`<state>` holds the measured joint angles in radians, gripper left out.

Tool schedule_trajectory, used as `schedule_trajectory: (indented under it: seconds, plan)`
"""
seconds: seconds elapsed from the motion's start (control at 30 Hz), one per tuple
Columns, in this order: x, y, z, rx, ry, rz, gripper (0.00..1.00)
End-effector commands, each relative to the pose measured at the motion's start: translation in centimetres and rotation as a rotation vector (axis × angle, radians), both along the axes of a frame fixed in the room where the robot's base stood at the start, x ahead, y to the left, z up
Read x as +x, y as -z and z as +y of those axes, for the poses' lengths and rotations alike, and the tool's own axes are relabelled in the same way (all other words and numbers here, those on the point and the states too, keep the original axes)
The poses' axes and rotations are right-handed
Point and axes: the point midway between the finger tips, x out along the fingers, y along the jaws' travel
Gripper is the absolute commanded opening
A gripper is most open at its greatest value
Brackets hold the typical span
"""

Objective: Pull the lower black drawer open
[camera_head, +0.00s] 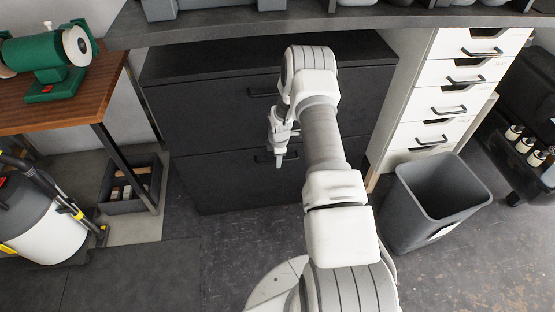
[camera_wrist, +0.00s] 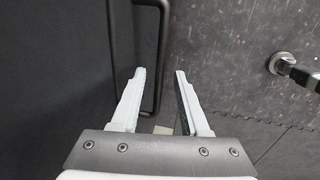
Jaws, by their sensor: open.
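The black cabinet has an upper drawer (camera_head: 215,107) and a lower drawer (camera_head: 218,180), and both look shut. The lower drawer's dark bar handle (camera_head: 262,158) is partly hidden by my gripper (camera_head: 279,158), which hangs in front of it. In the wrist view, my gripper (camera_wrist: 160,72) is open, its two pale fingers apart. A dark bar handle (camera_wrist: 163,35) runs lengthwise into the gap between the fingertips. I cannot tell whether either finger touches it. The dark drawer front (camera_wrist: 50,90) fills the left of that view.
A grey bin (camera_head: 440,200) stands on the floor right of the cabinet, near white drawers (camera_head: 440,103). A wooden bench (camera_head: 75,105) with a green grinder (camera_head: 50,60) stands left. A white vacuum (camera_head: 45,225) is at lower left. The floor before the cabinet (camera_head: 215,235) is clear.

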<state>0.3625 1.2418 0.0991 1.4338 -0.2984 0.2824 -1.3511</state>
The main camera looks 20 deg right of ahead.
Motion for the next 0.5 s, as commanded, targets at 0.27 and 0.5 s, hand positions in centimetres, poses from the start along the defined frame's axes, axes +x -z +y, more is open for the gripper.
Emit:
schedule_trajectory:
  seconds: [0.27,0.5]
  plan:
    - [0.02,0.12,-0.01,0.000,0.000,0.000,0.45]
    - [0.02,0.10,-0.01,0.000,0.000,0.000,0.02]
